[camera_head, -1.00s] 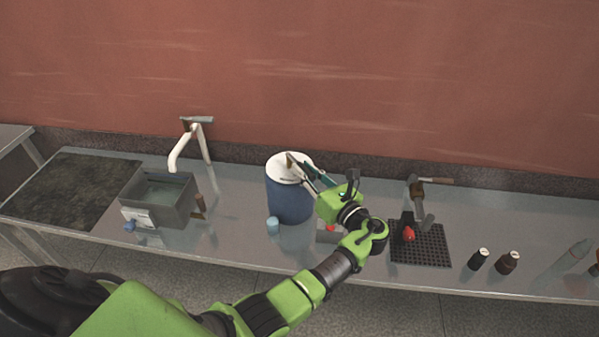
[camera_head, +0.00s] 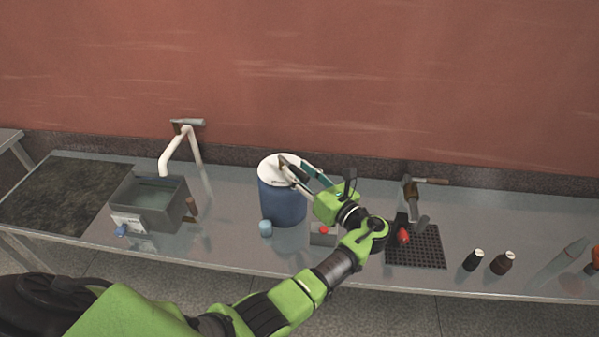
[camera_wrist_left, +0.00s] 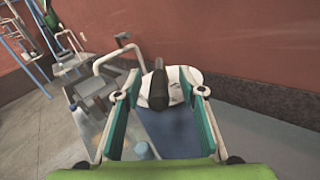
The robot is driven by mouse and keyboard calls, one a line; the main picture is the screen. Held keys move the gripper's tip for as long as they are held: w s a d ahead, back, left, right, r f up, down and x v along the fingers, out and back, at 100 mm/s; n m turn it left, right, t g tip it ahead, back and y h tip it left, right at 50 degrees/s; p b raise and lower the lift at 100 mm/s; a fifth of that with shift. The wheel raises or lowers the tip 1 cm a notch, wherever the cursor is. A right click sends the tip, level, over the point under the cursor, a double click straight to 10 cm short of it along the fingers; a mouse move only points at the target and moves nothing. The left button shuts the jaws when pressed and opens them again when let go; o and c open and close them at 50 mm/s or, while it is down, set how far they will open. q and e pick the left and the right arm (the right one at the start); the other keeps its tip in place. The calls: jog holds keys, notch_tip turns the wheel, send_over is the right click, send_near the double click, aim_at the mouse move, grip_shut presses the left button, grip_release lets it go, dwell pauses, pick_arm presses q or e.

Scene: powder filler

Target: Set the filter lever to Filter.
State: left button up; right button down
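A blue canister (camera_head: 284,205) with a white lid (camera_head: 268,168) stands mid-counter. A dark lever handle (camera_wrist_left: 158,88) sits on the lid; in the head view it shows as a small brown piece (camera_head: 283,160). I cannot read any setting marks on it. My left gripper (camera_head: 297,168) reaches over the lid from the right. In the left wrist view its two teal fingers (camera_wrist_left: 160,95) are apart, and the lever appears between them with gaps on both sides. I cannot tell how far the fingertips are from it. My right gripper is not in view.
A grey basin (camera_head: 150,205) and a white spout (camera_head: 177,148) are left of the canister. A small blue-topped item (camera_head: 265,228) and a red-buttoned box (camera_head: 323,234) stand in front. A black grid mat (camera_head: 428,247) and small bottles (camera_head: 503,263) lie right. A wall stands behind.

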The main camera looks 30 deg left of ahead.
aim_at(299, 169)
pick_arm(q)
notch_tip(299, 169, up, 10)
dwell(0.6)
